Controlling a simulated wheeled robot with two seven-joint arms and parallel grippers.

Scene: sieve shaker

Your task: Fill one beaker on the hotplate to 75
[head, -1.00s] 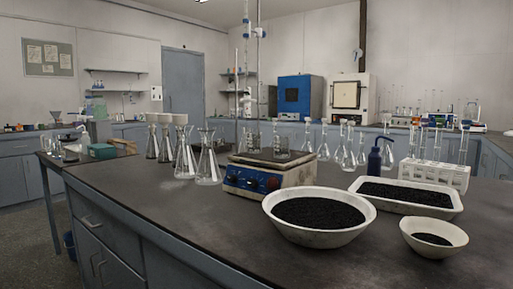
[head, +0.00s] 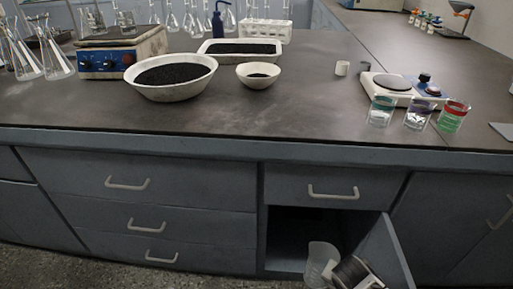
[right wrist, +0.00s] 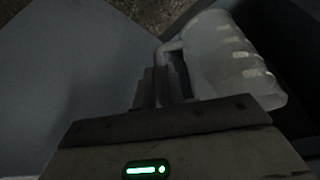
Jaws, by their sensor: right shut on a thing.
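The hotplate (head: 128,62) with a blue front panel stands at the back left of the bench in the head view. Glass beakers (head: 125,21) stand on its top at the upper picture edge; their contents are hard to make out. My right gripper (head: 338,268) is low in front of the bench, at an open cupboard. It is shut on the handle of a translucent white jug (head: 321,262). In the right wrist view the jug (right wrist: 228,65) fills the upper right, with pale marks on its side, and the fingers (right wrist: 168,85) are at its handle. My left gripper is out of view.
The cupboard door (head: 387,250) hangs open right of the jug. Bowls of black granules (head: 170,92) (head: 258,82) and a tray (head: 204,58) stand by the hotplate. Three beakers (head: 417,118) stand by a white device (head: 388,95) at right.

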